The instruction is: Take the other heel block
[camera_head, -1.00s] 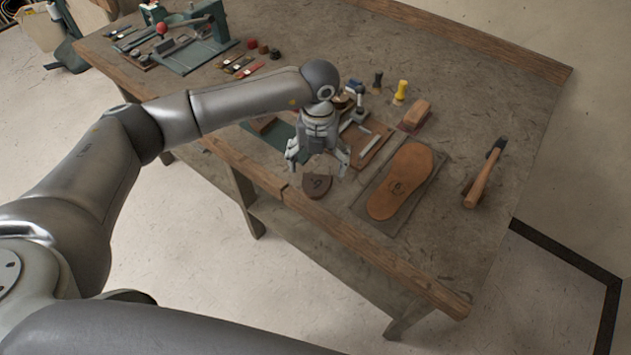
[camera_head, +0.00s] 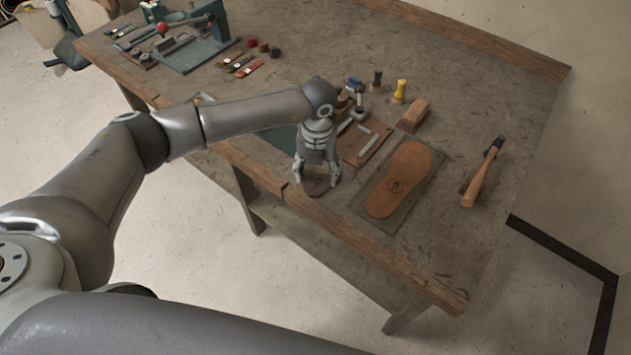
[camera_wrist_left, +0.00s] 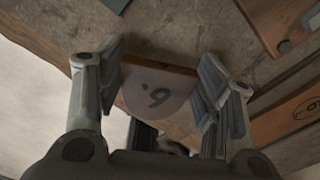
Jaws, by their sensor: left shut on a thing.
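The heel block (camera_head: 317,184) is a dark brown, D-shaped piece marked with a digit, near the table's front edge. In the left wrist view the heel block (camera_wrist_left: 158,95) sits between both finger pads, its digit facing the camera. My left gripper (camera_head: 317,180) comes down from above and is shut on it, one finger on each side. It also shows in the left wrist view (camera_wrist_left: 160,90). I cannot tell whether the block touches the table. No second heel block is clearly visible. My right gripper is not in view.
A tan sole (camera_head: 402,170) marked with a digit lies on a dark mat (camera_head: 372,212) to the right. A hammer (camera_head: 482,175) lies farther right. A brush (camera_head: 413,114), a yellow-handled tool (camera_head: 399,91) and a small board (camera_head: 368,148) are behind. The front right of the table is clear.

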